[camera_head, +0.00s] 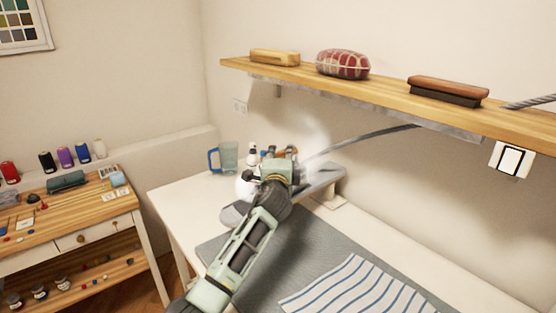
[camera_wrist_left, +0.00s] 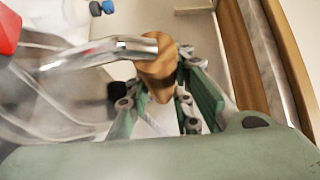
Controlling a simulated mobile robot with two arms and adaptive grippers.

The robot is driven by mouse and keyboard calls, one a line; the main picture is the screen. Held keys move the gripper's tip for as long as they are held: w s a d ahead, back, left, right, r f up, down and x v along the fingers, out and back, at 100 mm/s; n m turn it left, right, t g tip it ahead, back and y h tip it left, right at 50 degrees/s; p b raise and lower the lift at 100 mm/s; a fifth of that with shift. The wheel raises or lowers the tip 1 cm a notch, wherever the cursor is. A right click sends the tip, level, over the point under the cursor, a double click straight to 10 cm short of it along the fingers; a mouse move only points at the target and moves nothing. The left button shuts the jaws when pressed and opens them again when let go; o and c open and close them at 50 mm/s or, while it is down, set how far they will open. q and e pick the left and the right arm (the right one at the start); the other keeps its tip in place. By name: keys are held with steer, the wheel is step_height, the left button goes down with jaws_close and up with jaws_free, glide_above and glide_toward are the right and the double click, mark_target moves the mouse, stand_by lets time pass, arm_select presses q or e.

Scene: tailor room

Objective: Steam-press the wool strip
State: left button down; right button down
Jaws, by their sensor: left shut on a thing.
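My left gripper (camera_head: 283,160) is over the far end of the white table. In the left wrist view, its fingers (camera_wrist_left: 163,106) are shut on the wooden handle of the iron (camera_wrist_left: 157,70), which has a curved metal bracket. Pale steam (camera_head: 316,137) rises beside the gripper. In the head view my arm hides most of the iron. A grey padded pressing board (camera_head: 322,182) lies under and beside the gripper. I cannot make out the wool strip; the gripper and iron may hide it. My right gripper is not in view.
A grey mat (camera_head: 230,246) and a striped cloth (camera_head: 357,287) cover the table's near part. A blue-handled jug (camera_head: 229,157) stands at the back. A grey cord (camera_head: 365,136) runs right from the gripper, below a wooden shelf (camera_head: 385,93). A sewing desk (camera_head: 85,215) is left.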

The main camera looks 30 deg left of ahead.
arm_select(q)
steer(key=shift+w+d+r+b, duration=0.15)
steer(key=shift+w+d+b, duration=0.15)
steer(key=shift+w, duration=0.2)
steer(key=shift+w+d+r+b, duration=0.15)
steer(key=shift+w+b, duration=0.15)
steer(key=shift+w, duration=0.2)
steer(key=shift+d, duration=0.15)
steer(key=shift+s+d, duration=0.3)
steer(key=shift+d, duration=0.3)
steer(key=shift+s+d, duration=0.25)
steer(key=shift+d, duration=0.3)
